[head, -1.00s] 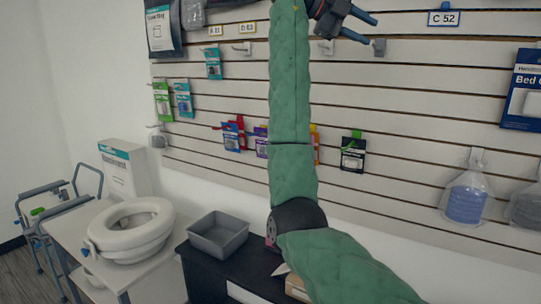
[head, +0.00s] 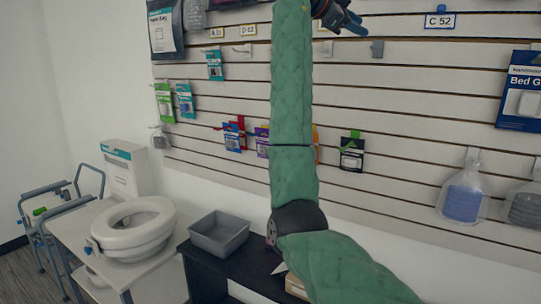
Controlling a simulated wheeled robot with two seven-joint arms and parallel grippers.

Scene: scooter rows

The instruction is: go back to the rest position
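My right arm, in a green sleeve, comes in from the bottom right and reaches up in front of the slatted wall. My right gripper (head: 350,22) is at the top edge of the head view, partly cut off. Its dark fingers lie close together, and I cannot make out whether there is a gap between them. I see nothing held in it. My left gripper is not in view.
Small packets (head: 352,154) hang on the slatted wall (head: 400,110). A grey bin (head: 220,234) sits on a dark table behind my arm. A raised toilet seat (head: 133,228) and a walking frame (head: 58,232) stand at the left. Clear bags (head: 465,197) hang at the right.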

